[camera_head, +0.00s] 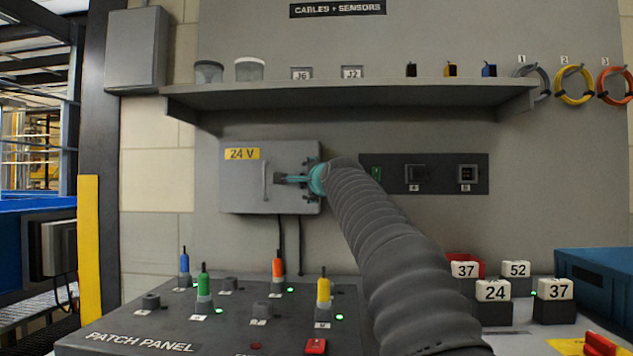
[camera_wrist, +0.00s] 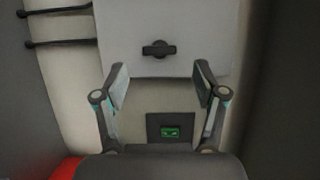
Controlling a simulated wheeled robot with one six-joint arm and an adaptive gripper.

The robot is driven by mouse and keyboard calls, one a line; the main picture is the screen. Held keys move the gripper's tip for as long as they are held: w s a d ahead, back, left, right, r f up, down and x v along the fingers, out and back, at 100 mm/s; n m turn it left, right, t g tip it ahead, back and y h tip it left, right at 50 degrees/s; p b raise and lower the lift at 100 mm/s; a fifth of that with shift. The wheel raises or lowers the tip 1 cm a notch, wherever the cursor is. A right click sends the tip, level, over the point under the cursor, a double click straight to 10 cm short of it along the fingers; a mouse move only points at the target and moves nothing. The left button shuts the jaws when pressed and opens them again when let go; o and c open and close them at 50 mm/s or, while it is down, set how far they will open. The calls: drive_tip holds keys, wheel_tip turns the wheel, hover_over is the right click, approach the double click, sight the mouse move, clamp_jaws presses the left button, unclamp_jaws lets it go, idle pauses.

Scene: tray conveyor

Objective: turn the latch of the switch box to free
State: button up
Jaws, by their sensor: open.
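The switch box (camera_head: 235,195) is a grey wall box with a yellow 24 V label, left of centre in the head view. Its door also fills the top of the wrist view (camera_wrist: 190,25). The latch (camera_wrist: 158,49) is a dark bar with a round hub, lying level across the wrist view. In the head view my gripper (camera_head: 308,180) is in front of the right part of the box and I cannot make out the latch there. In the wrist view my gripper (camera_wrist: 161,78) is open and empty. The latch shows between and beyond the fingertips, apart from both.
A panel (camera_head: 432,174) with a green sign (camera_wrist: 172,132) is to the right of the box. A shelf (camera_head: 350,95) runs above. The patch panel (camera_head: 135,330) with coloured plugs is below. Numbered blocks (camera_head: 492,290) and a blue bin (camera_head: 595,280) stand at right.

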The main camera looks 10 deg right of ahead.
drive_tip(key=s, duration=0.7)
drive_tip(key=shift+d, duration=0.25)
drive_tip(key=shift+s, duration=0.1)
